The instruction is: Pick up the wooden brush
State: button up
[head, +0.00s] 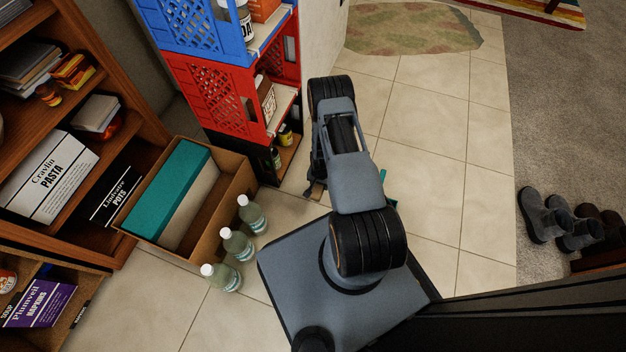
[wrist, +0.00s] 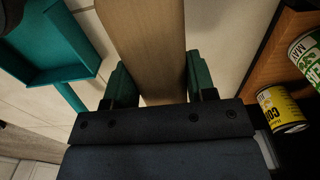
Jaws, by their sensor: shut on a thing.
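The wooden brush (wrist: 146,40) shows in the wrist view as a pale, flat wooden piece running up from between my gripper's fingers. My gripper (wrist: 160,82) has green finger pads, one on each side of the wood, and is shut on it. The far end of the brush runs out of the top of the view, and no bristles show. In the head view my arm hides most of the gripper, and I cannot make out the brush there.
A teal dustpan-like thing (wrist: 62,45) lies left of the brush. Cans, one yellow (wrist: 281,108), stand on a wooden shelf to the right. In the head view, stacked crates (head: 222,100) and several bottles (head: 238,243) stand left of my arm. Tiled floor to the right is clear.

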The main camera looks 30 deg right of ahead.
jog(key=s+d+r+p, duration=0.3)
jog(key=s, duration=0.4)
jog(key=shift+s+r, duration=0.2)
jog(key=shift+s, duration=0.15)
